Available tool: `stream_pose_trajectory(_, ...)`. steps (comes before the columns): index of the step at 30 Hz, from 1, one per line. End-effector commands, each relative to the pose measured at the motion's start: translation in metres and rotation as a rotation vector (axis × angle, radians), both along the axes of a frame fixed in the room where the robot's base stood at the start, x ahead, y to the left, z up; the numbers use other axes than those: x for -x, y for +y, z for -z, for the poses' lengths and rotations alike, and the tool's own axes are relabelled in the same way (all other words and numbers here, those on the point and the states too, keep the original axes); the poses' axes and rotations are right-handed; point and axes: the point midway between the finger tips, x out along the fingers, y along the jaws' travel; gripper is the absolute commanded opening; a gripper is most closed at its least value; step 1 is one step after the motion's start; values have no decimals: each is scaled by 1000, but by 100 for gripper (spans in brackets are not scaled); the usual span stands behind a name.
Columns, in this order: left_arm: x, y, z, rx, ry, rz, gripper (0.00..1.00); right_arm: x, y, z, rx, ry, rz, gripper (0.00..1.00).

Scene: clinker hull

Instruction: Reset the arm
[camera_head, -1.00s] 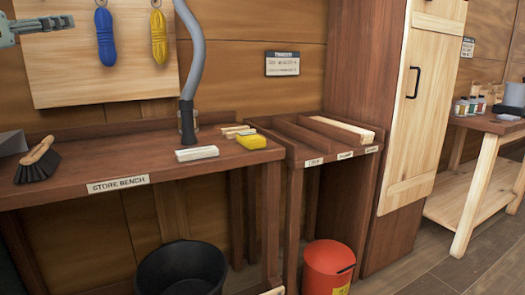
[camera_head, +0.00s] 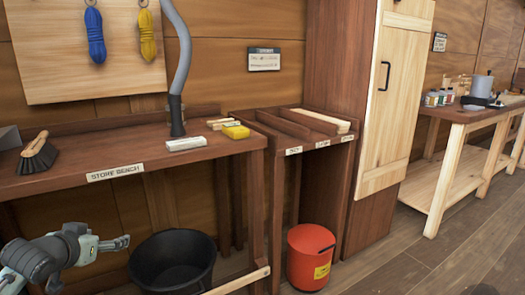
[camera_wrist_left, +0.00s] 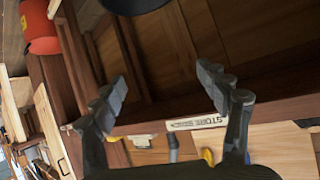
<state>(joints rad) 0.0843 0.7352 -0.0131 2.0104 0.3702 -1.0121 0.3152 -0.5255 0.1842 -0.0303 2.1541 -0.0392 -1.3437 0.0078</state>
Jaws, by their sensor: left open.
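My left arm comes in at the lower left of the head view. Its left gripper (camera_head: 118,243) hangs in front of the store bench (camera_head: 60,180), below the bench top and left of the black bucket (camera_head: 174,262). In the left wrist view the two fingers of the left gripper (camera_wrist_left: 170,105) stand wide apart with nothing between them. The wrist view is rolled, with the bench label and the red bin (camera_wrist_left: 38,28) showing past the fingers. My right gripper is in neither view.
A brush (camera_head: 38,155), a white block (camera_head: 186,143) and a yellow sponge (camera_head: 236,131) lie on the bench. A grey hose (camera_head: 183,50) rises from it. A wooden bar (camera_head: 238,281) juts out near the bucket. Open floor (camera_head: 420,265) lies at the right.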

Motion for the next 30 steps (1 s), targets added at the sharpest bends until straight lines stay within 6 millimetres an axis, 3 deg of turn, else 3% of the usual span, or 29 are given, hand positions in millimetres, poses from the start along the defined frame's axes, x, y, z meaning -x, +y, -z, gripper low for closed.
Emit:
stream_pose_trajectory(1, 17, -11, 38, 4, 67, 0, 75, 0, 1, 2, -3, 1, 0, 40)
stream_pose_trajectory(6, 85, -40, 146, -19, 279, 0, 75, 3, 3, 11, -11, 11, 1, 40)
stream_pose_trajectory(9, 136, -59, 201, -29, 408, 1, 75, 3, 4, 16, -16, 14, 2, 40)
stream_pose_trajectory(13, 205, -83, 255, -40, 564, 6, 75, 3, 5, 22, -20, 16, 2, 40)
stream_pose_trajectory(18, 274, -106, 293, -51, 709, 15, 75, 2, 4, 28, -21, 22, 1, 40)
stream_pose_trajectory(21, 294, -112, 302, -55, 751, 19, 75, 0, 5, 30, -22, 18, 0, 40)
stream_pose_trajectory(30, 301, -114, 306, -57, 768, 21, 75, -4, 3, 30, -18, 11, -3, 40)
